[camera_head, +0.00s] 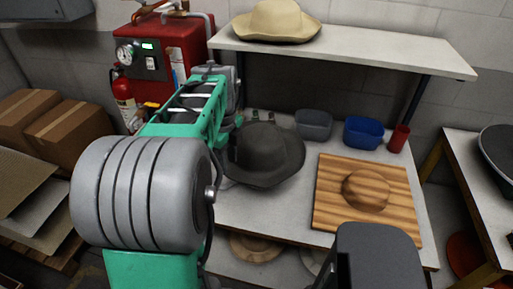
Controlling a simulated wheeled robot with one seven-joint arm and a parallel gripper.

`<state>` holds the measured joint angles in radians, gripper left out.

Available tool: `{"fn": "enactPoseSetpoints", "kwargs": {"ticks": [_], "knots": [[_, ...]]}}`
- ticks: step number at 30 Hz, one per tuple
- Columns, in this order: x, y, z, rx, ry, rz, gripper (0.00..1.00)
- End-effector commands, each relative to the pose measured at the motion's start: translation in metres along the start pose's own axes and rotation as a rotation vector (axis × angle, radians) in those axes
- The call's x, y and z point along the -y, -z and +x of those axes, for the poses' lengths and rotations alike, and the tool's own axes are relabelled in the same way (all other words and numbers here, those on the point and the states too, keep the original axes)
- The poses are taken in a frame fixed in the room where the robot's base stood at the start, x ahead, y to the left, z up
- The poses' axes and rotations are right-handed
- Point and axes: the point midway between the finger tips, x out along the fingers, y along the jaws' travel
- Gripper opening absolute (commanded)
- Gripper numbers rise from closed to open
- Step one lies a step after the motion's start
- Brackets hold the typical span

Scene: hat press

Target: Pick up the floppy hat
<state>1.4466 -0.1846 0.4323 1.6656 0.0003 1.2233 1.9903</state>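A dark grey wide-brimmed hat (264,154), which looks like the floppy hat, lies crown up on the white worktable, left of a wooden board. A second, cream wide-brimmed hat (277,22) sits on the shelf above. My green and grey arm reaches from the lower left to the dark hat's left side. The end of my gripper (262,115) seems to show as small pieces at the back edge of the dark hat. My arm and the hat hide most of it, so I cannot tell its opening or whether it touches the hat.
The striped wooden board (331,207) with a domed block stands to the right. A grey bin (314,124), a blue bin (362,132) and a red cup (399,138) line the back. The shelf (400,53) overhangs. A red boiler (165,55) stands behind my arm.

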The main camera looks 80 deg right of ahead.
Motion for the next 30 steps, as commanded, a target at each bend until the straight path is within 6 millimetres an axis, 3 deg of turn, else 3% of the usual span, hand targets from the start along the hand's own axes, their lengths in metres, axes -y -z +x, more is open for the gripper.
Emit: {"fn": "enactPoseSetpoints", "kwargs": {"ticks": [3, 17, 24, 30], "knots": [[0.009, 0.014, 0.006, -0.004, -0.008, 0.095, 0.36], [0.011, 0.013, 0.075, -0.003, -0.007, 0.091, 0.36], [0.011, 0.013, 0.078, -0.002, -0.004, 0.090, 0.36], [0.011, 0.013, 0.078, -0.002, -0.004, 0.090, 0.19]]}}
